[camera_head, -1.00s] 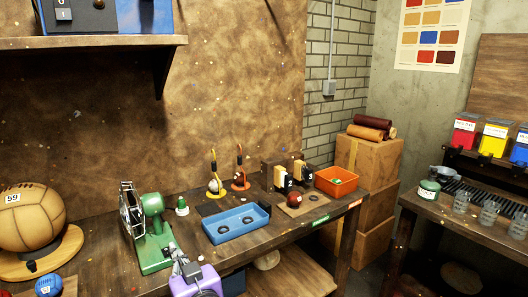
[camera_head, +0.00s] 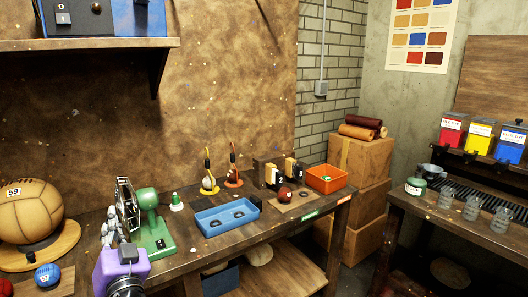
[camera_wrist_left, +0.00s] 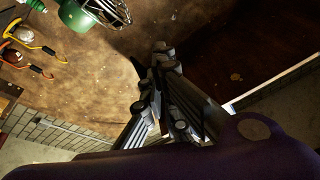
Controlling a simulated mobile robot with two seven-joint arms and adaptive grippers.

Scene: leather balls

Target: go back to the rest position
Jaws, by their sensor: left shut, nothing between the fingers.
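My left gripper (camera_head: 112,228) is at the lower left of the head view, above the front part of the workbench, in front of the green machine (camera_head: 150,215). Its purple wrist part hides some of the bench. In the left wrist view my left gripper (camera_wrist_left: 160,55) has its fingers together with nothing between them, over bare brown wood. It appears apart from the green machine, which also shows at the top of that view (camera_wrist_left: 75,15). My right gripper is in neither view.
On the workbench (camera_head: 190,258) are a blue tray (camera_head: 228,229), an orange box (camera_head: 326,178), a dark red ball (camera_head: 285,193), a large tan ball (camera_head: 30,210) and a small blue ball (camera_head: 47,275). Stacked cartons (camera_head: 360,160) stand behind. A second table (camera_head: 420,205) holds several glasses.

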